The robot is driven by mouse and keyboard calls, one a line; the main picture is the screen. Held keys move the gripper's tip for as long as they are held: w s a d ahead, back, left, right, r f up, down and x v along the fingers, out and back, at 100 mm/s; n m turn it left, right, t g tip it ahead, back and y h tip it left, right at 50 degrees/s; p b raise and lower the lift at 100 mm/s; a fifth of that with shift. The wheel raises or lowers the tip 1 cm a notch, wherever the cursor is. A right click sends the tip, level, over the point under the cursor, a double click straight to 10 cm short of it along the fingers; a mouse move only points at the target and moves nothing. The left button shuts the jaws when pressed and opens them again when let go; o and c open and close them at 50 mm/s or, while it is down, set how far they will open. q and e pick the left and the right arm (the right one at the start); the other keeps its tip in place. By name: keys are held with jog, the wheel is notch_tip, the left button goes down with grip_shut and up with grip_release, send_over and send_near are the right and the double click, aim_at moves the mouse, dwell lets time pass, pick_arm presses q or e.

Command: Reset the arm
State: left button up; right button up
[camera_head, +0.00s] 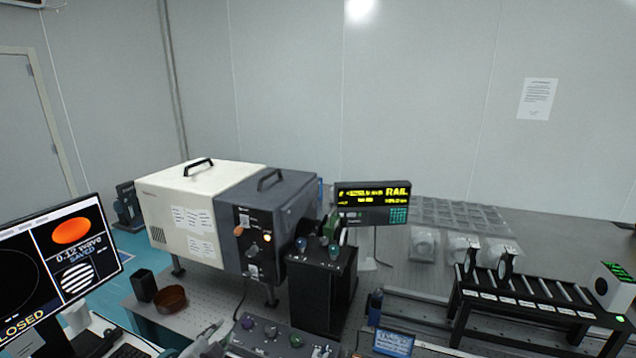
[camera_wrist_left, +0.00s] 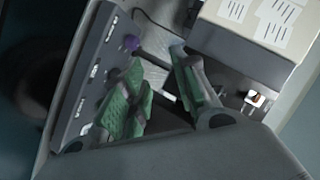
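My left gripper (camera_head: 207,338) shows only in part at the bottom edge of the head view, above the table's front. In the left wrist view my left gripper (camera_wrist_left: 165,88) has its two green-padded fingers apart, with nothing held between them. A grey control panel (camera_wrist_left: 92,75) with a purple knob lies beyond the fingers in that view; the panel (camera_head: 270,338) is also at the bottom of the head view, right of the gripper. My right gripper is not in view.
A white and dark grey instrument box (camera_head: 265,222) stands behind the gripper. A black box with knobs (camera_head: 322,285) is to its right. A brown round dish (camera_head: 171,299) and a black cup (camera_head: 144,287) stand to the left. A monitor (camera_head: 62,262) is at far left.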

pick_arm(q)
jog(key=s+d+f+n+g, duration=0.2)
jog(key=s+f+n+g, duration=0.25)
jog(key=s, duration=0.65)
jog(key=s+d+f+n+g, duration=0.1)
jog(key=s+f+n+g, duration=0.35)
jog(key=s, duration=0.65)
notch_tip(320, 180, down, 34)
jog(key=s+m+g, duration=0.1)
jog(key=s+g, duration=0.1)
jog(key=s+a+f, duration=0.2)
jog(key=s+f, duration=0.8)
jog(key=s, duration=0.1)
jog(key=s+a+f+g, duration=0.1)
jog(key=s+a+f, duration=0.1)
jog(key=s+f, duration=0.8)
jog(key=shift+s, duration=0.9)
jog(key=shift+a, duration=0.1)
jog(key=shift+c, duration=0.3)
